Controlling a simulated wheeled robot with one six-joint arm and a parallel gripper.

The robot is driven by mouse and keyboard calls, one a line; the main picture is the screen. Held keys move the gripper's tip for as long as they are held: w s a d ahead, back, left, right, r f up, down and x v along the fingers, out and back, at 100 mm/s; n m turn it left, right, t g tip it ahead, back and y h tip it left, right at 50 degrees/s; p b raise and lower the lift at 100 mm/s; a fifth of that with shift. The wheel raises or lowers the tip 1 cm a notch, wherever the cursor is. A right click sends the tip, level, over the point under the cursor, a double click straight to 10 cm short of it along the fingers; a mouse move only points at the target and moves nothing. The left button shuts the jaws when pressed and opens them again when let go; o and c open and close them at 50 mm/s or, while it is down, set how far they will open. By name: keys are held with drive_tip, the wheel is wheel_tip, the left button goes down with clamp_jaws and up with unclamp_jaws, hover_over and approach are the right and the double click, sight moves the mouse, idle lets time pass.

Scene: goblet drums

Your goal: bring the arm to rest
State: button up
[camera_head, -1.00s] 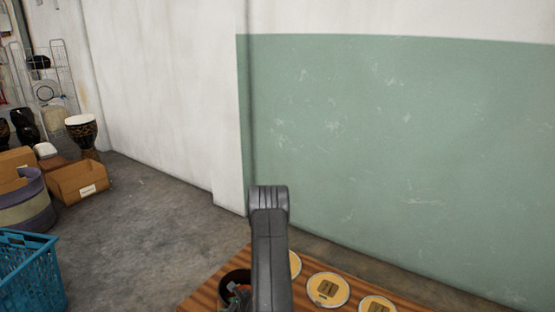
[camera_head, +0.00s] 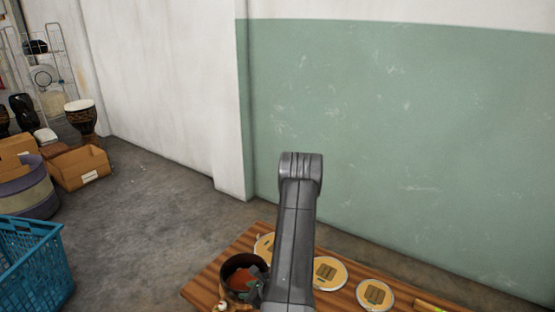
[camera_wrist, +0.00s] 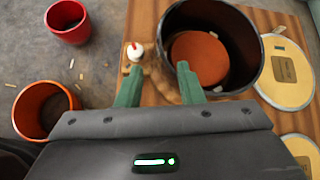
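My gripper shows in the wrist view (camera_wrist: 158,82) with its two green fingers apart and no object clearly held between them. The fingertips are beside the near left rim of a dark round container (camera_wrist: 246,35). An orange-brown disc (camera_wrist: 198,55) lies inside that container. In the head view my grey arm rises over the wooden table, and the green fingers show partly beside the dark container (camera_head: 228,266); the arm hides part of the gripper.
The wooden table (camera_head: 208,290) also carries several round labelled discs (camera_head: 328,272) and a small white-and-red object (camera_wrist: 135,52). A red pot (camera_wrist: 68,22) and an orange pot (camera_wrist: 42,108) are left of it. A blue basket (camera_head: 35,265) stands at left; grey floor between is clear.

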sight(231, 288)
drive_tip(key=b+x, duration=0.4)
drive_tip(key=x, duration=0.8)
drive_tip(key=shift+s+f, duration=0.1)
drive_tip(key=shift+f, duration=0.25)
drive_tip(key=shift+r+p, duration=0.65)
drive_tip(key=shift+p, duration=0.05)
drive_tip(key=shift+w+a+p, duration=0.1)
drive_tip(key=shift+w+p, duration=0.2)
drive_tip(key=shift+p, duration=0.15)
wheel_tip(231, 288, up, 3)
drive_tip(key=p, duration=0.2)
drive_tip(key=shift+f+p, duration=0.2)
drive_tip(key=shift+p, duration=0.1)
wheel_tip(231, 288, up, 7)
drive_tip(key=p, duration=0.3)
drive_tip(key=shift+f+p, duration=0.2)
drive_tip(key=shift+p, duration=0.15)
drive_tip(key=shift+s+r+n+g+b, duration=0.2)
drive_tip(key=shift+s+r+n+g, duration=0.05)
drive_tip(key=shift+r+n+g, duration=0.45)
drive_tip(key=shift+s+r+n+g+b, duration=0.2)
drive_tip(key=shift+s+r+n+g, duration=0.1)
drive_tip(key=shift+r+n+g, duration=0.4)
drive_tip(key=shift+s+f, duration=0.1)
